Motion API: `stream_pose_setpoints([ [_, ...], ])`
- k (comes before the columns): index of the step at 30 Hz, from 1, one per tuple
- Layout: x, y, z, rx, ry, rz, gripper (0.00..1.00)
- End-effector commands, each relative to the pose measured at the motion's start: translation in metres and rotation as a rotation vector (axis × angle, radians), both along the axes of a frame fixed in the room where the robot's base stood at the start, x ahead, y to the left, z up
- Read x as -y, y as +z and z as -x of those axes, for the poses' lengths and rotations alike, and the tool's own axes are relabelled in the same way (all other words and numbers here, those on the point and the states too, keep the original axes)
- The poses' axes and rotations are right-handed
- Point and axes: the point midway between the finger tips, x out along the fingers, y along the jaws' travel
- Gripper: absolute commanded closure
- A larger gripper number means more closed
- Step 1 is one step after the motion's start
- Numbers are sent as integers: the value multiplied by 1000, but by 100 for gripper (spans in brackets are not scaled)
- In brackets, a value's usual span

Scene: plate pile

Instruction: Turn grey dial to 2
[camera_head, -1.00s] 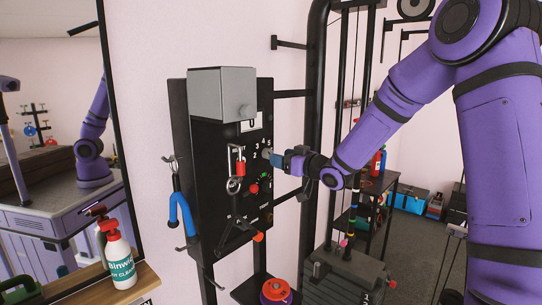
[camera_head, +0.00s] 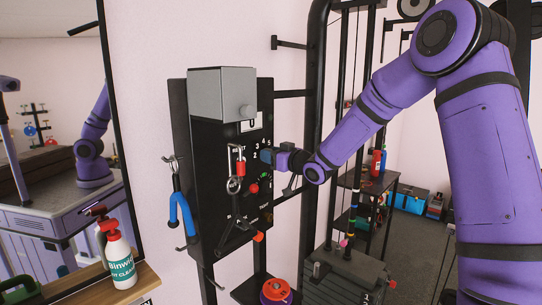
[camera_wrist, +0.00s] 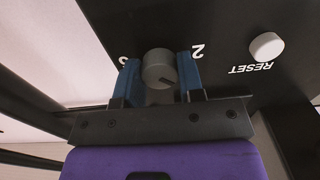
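The grey dial (camera_wrist: 158,68) is on the black panel (camera_head: 205,180) of a wall-mounted control box. In the wrist view, the panel lettering is upside down, with a "2" to the right of the dial and another, partly hidden number to its left. A dark mark on the dial's face points to the lower right in that view. My gripper (camera_wrist: 160,80) has its two blue fingers on either side of the dial. A small gap shows on the left and little or none on the right. In the head view, my gripper (camera_head: 270,156) hides most of the dial.
A white reset button (camera_wrist: 267,46) is near the right finger in the wrist view. A red padlock (camera_head: 241,169), a red button (camera_head: 254,188) and a grey box (camera_head: 222,93) are on the panel. A black rack post (camera_head: 318,130) stands behind my gripper.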

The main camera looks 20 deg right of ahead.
Motion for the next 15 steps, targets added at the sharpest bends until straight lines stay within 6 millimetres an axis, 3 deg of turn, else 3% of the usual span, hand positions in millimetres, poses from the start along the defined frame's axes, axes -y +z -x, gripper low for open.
stream_pose_setpoints([
  [15,0,0,0,85,0,137,88],
])
